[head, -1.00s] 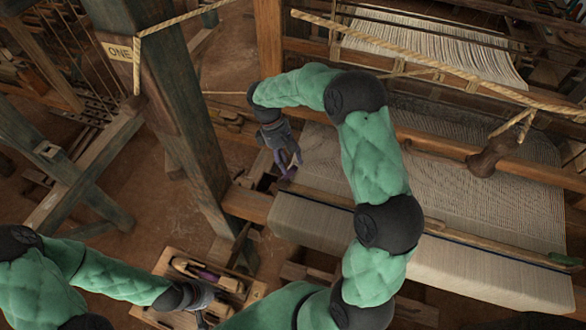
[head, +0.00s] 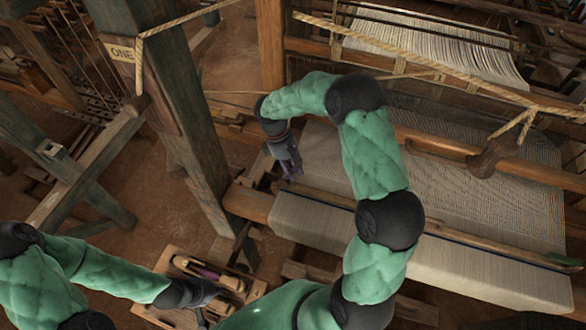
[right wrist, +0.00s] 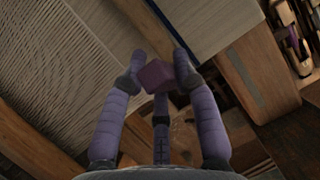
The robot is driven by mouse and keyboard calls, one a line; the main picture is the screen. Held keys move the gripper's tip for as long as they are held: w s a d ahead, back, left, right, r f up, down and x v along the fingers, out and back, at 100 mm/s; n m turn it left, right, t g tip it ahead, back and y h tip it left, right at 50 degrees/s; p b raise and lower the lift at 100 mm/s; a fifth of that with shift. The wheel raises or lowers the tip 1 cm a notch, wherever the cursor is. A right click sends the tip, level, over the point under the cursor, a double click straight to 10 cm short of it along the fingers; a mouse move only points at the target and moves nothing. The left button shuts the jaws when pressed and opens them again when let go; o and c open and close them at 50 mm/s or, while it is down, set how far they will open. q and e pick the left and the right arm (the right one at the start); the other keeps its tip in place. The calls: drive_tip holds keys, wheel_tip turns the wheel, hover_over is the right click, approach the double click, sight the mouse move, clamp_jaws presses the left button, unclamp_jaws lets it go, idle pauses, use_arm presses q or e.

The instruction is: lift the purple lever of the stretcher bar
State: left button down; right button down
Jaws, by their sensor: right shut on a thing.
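The purple lever shows in the right wrist view as a small purple block (right wrist: 157,76) between my fingertips. My right gripper (head: 289,172) is shut on it at the left edge of the cloth, and in the head view its fingers mostly hide the lever. The wooden stretcher bar (head: 440,227) lies across the cloth, with a green piece at its right end.
The wooden tray (head: 168,262) holds a shuttle with purple thread (head: 197,269). A thick post (head: 165,120) marked ONE stands left of my right gripper. A rope (head: 430,66) and a wooden handle (head: 494,157) hang over the cloth (head: 480,195) at right.

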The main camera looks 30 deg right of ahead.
drive_tip(key=shift+s+d+f+t+y+b, duration=0.35)
drive_tip(key=shift+s+t+y+b, duration=0.25)
drive_tip(key=shift+t+b, duration=0.4)
drive_tip(key=shift+w, duration=0.1)
drive_tip(key=c, duration=0.9)
unclamp_jaws()
drive_tip(key=v, duration=1.2)
drive_tip(key=shift+w+d, duration=0.1)
drive_tip(key=shift+d, duration=0.05)
